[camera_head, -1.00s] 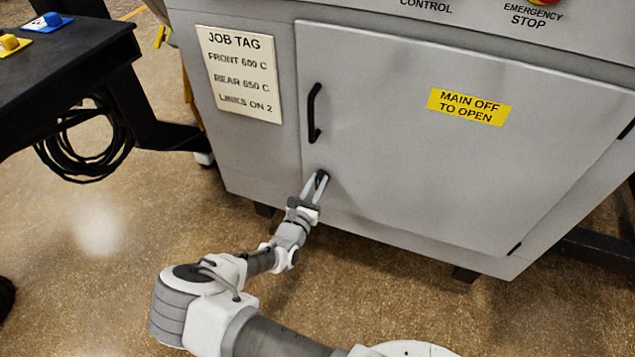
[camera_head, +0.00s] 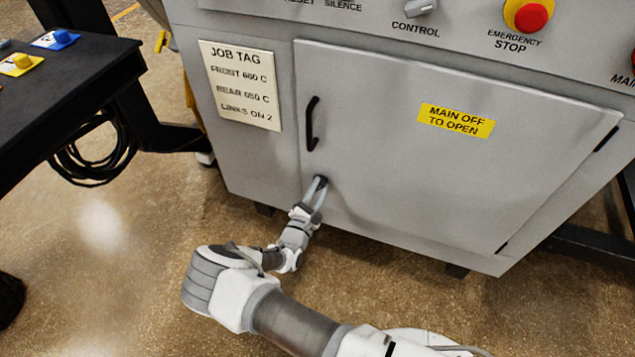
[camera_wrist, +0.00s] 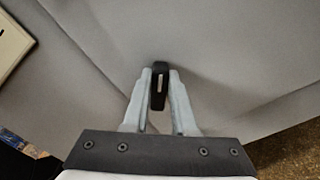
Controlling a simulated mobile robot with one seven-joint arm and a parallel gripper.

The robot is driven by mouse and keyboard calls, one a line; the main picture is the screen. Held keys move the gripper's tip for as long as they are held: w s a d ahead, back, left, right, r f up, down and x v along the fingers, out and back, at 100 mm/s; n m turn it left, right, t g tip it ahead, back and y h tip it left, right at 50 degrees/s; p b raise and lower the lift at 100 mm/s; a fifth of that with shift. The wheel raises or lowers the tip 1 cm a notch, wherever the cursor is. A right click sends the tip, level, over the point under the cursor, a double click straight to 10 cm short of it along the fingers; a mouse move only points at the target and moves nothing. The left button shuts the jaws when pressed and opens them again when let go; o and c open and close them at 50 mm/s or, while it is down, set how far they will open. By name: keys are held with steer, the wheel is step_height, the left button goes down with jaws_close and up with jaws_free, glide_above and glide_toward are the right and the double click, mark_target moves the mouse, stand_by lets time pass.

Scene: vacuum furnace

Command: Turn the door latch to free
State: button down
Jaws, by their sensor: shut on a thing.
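The door latch is a small black knob (camera_wrist: 159,84) with a white mark, low on the left side of the grey cabinet door (camera_head: 390,180). In the head view the latch (camera_head: 321,180) shows just beyond my fingertips. My gripper (camera_head: 317,190) is shut on the latch, one finger on each side, as the wrist view (camera_wrist: 159,92) also shows. In the wrist view the white mark runs nearly upright. The door looks closed. The fingers hide part of the latch's sides.
A black door handle (camera_head: 311,123) is above the latch. A yellow "MAIN OFF TO OPEN" label (camera_head: 456,120) is on the door. A job tag (camera_head: 241,85) is at left. A control knob (camera_head: 420,8) and red emergency stop (camera_head: 529,16) are above. A black table (camera_head: 75,85) stands left.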

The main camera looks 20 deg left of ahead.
steer(key=m+p, duration=0.1)
steer(key=m, duration=0.1)
steer(key=m+p, duration=0.1)
steer(key=m, duration=0.1)
steer(key=shift+d+f+m, duration=0.15)
steer(key=shift+d+m, duration=0.05)
steer(key=shift+m, duration=0.1)
steer(key=shift+d+f+m+p, duration=0.15)
steer(key=shift+m+p, duration=0.3)
steer(key=shift+m, duration=0.5)
steer(key=shift+a+f+m+p, duration=0.15)
steer(key=shift+m+p, duration=0.25)
steer(key=shift+m, duration=0.55)
steer(key=shift+d, duration=0.1)
steer(key=c, duration=0.7)
jaws_free()
steer(key=shift+s, duration=0.15)
steer(key=s, duration=0.5)
steer(key=s+a+p, duration=0.1)
steer(key=s, duration=1.1)
steer(key=shift+s+a+p, duration=0.1)
steer(key=shift+a+p, duration=0.1)
steer(key=shift+p, duration=0.2)
